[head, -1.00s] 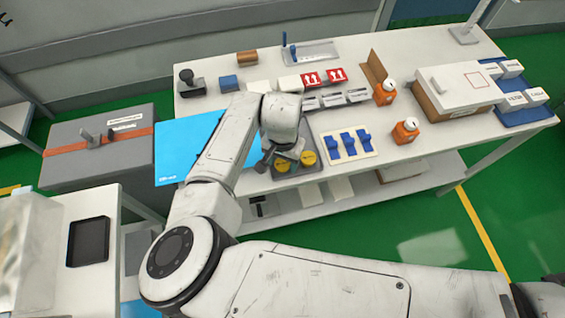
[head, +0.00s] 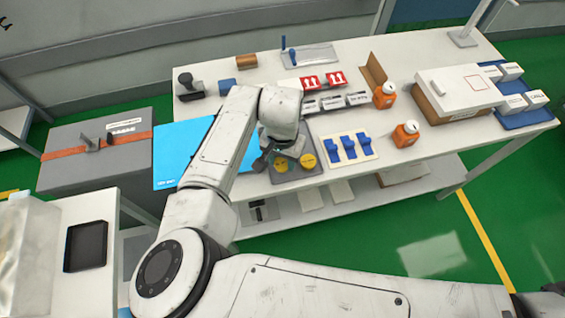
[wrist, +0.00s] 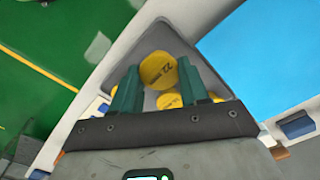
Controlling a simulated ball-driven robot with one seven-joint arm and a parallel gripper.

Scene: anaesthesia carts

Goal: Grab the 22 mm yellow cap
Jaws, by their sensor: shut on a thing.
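A yellow cap (wrist: 158,70) with an upside-down "22 mm" marking sits between the green fingertips of my gripper (wrist: 158,85) in the wrist view. The gripper is shut on it. It looks larger and nearer than the other yellow caps behind it, such as one low between the fingers (wrist: 169,101). In the head view my gripper (head: 264,158) is at the left side of the grey tray (head: 297,178), and the held cap is hidden there. Two yellow caps, one left (head: 281,165) and one right (head: 308,161), sit on that tray.
A white holder with blue clips (head: 347,147) stands right of the tray. Orange bottles (head: 405,134) and a white-lidded box (head: 459,88) are farther right. A bright blue sheet (head: 182,140) lies to the left. The table's front edge is close to the tray.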

